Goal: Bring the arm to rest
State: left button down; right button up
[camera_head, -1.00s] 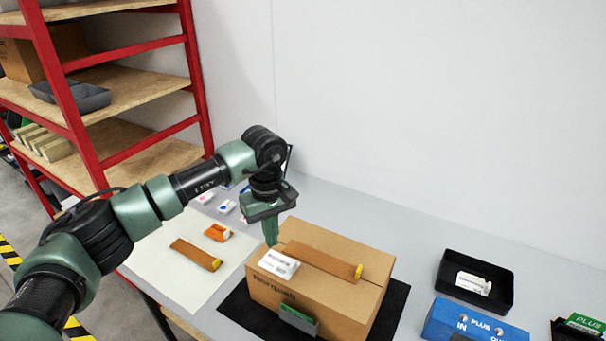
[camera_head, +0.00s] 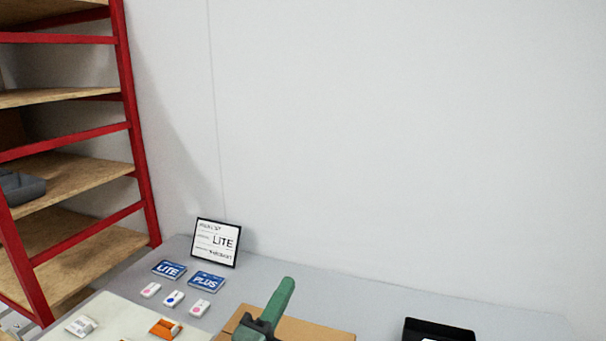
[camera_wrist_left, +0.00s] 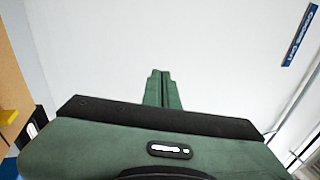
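My left gripper (camera_head: 278,302) shows at the bottom of the head view, its green fingers pointing up and a little right, in front of the cardboard box (camera_head: 315,331). In the left wrist view, the two green fingers (camera_wrist_left: 162,88) lie against each other, with nothing visible between them. The pale wall is behind them. The rest of the left arm is below the head view. My right gripper is in neither view.
A black tray (camera_head: 438,329) is at lower right. A red-framed shelf (camera_head: 137,150) stands left.

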pick_arm(q)
jog(key=s+a+f+n+g+y, duration=0.45)
jog(key=a+f+n, duration=0.3)
jog(key=f, duration=0.25)
jog(key=s+a+f+n+g+y, duration=0.3)
jog(key=s+a+f+n+y, duration=0.2)
jog(key=a+f+n, duration=0.3)
jog(key=s+a+f+n+g, duration=0.1)
jog(key=s+f+n+g, duration=0.3)
jog(key=s, duration=0.6)
jog(key=s+a+f+n+g, duration=0.1)
jog(key=s+f+n+g, duration=0.25)
jog(key=s+f, duration=0.45)
jog(key=s+f+m+g, duration=0.1)
jog(key=s+f+g, duration=0.15)
jog(key=f, duration=2.15)
jog(key=s+a+f+b, duration=0.1)
jog(key=s+a+f, duration=0.1)
jog(key=s+f, duration=1.6)
jog(key=shift+a+f+g+b, duration=0.25)
jog(key=shift+f+g+b, duration=0.05)
jog(key=shift+g+b, duration=0.05)
